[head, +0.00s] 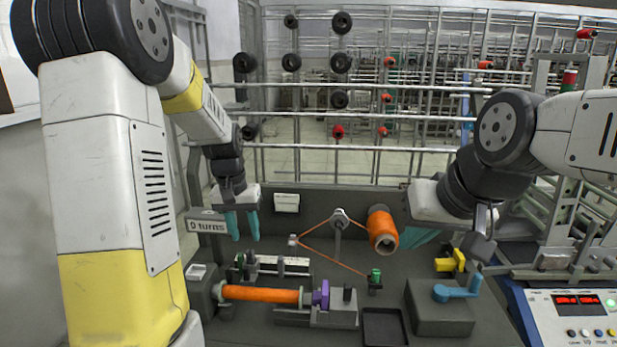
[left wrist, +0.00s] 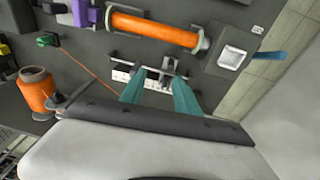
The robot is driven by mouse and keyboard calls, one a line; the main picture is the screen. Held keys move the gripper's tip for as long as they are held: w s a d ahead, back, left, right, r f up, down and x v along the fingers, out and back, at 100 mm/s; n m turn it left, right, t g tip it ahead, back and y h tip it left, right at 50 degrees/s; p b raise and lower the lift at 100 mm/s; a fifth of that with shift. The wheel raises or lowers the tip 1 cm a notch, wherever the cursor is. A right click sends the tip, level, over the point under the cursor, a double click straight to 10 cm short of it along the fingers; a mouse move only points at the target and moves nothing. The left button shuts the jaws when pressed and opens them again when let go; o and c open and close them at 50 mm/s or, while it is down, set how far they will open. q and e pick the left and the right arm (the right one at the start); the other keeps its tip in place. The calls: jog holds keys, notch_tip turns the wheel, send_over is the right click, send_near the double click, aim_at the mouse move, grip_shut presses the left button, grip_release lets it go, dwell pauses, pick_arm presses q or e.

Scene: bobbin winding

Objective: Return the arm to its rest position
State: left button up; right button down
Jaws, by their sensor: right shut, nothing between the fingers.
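My left gripper (head: 243,238) hangs with its teal fingers pointing down, apart and empty, above the back left of the workbench. In the left wrist view my left gripper (left wrist: 158,92) also shows open, over the small black and white block row (left wrist: 147,78). My right gripper (head: 416,238) has its teal fingers shut and empty, between the orange thread spool and the right arm. An orange-wound bobbin (head: 260,294) lies level at the front left, with a purple part (head: 321,295) at its right end. The orange thread spool (head: 382,230) stands at the back.
Orange thread runs from the spool area past the guide (head: 340,218) to a green-topped post (head: 375,280). A blue crank (head: 458,290) sits on a grey box (head: 441,318). A control panel (head: 578,315) is at right. A "0 turns" sign (head: 206,226) stands left.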

pick_arm(q)
jog(key=s+d+r+t+h, duration=0.1)
jog(key=s+d+r+t, duration=0.15)
jog(key=s+r, duration=0.6)
jog(key=s+d+r+t, duration=0.25)
jog(key=s+r, duration=0.35)
jog(key=s, duration=0.6)
jog(key=g+y, duration=0.2)
jog(key=g, duration=0.4)
send_over(246, 267)
notch_tip(246, 267, down, 21)
jog(key=shift+f, duration=0.2)
jog(key=shift+a+f, duration=0.1)
jog(key=shift+f, duration=0.3)
notch_tip(246, 267, down, 8)
jog(key=shift+r, duration=0.2)
jog(key=shift+c, duration=0.5)
grip_shut()
